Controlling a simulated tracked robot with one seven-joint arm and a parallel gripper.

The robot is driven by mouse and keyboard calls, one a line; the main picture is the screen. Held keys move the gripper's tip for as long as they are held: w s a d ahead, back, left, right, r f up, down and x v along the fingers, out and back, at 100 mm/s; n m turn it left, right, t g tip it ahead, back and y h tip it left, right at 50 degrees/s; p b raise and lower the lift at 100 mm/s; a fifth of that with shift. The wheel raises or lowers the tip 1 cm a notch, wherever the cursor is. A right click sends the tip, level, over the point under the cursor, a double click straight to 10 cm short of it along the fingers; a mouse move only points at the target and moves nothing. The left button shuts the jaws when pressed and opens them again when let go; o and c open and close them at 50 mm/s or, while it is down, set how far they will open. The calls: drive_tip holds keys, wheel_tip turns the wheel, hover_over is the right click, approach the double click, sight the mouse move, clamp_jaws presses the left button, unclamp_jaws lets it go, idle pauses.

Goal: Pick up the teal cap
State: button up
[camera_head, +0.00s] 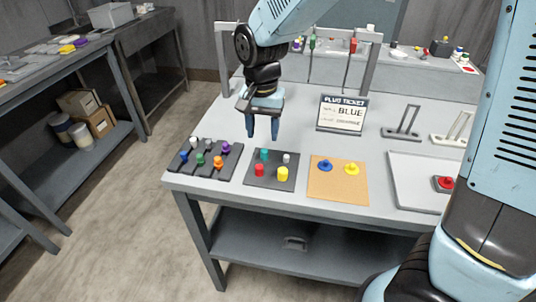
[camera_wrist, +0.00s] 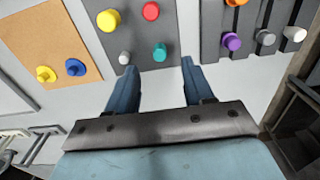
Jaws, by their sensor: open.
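The teal cap (camera_head: 264,154) stands on a dark grey square mat (camera_head: 262,181) with a red cap (camera_head: 259,170), a yellow cap (camera_head: 282,174) and a small grey cap (camera_head: 286,158). The wrist view shows the teal cap (camera_wrist: 160,52) just beyond and between my fingertips. My gripper (camera_head: 262,138) points down above the teal cap, open and empty. In the wrist view, the two blue fingers of my gripper (camera_wrist: 159,67) are spread apart, with nothing between them.
A dark rack (camera_head: 192,173) with several coloured plugs lies left. An orange board (camera_head: 339,190) with blue and yellow pieces lies right. Behind are a ticket sign (camera_head: 342,113) and a frame with hanging tools. A pale tray (camera_head: 415,190) with a red button sits at the right.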

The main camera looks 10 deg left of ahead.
sight(264, 151)
drive_tip(key=shift+w+d+f, duration=0.1)
drive_tip(key=shift+w+f, duration=0.05)
drive_tip(key=shift+f, duration=3.2)
drive_tip(key=shift+c, duration=0.5)
clamp_jaws()
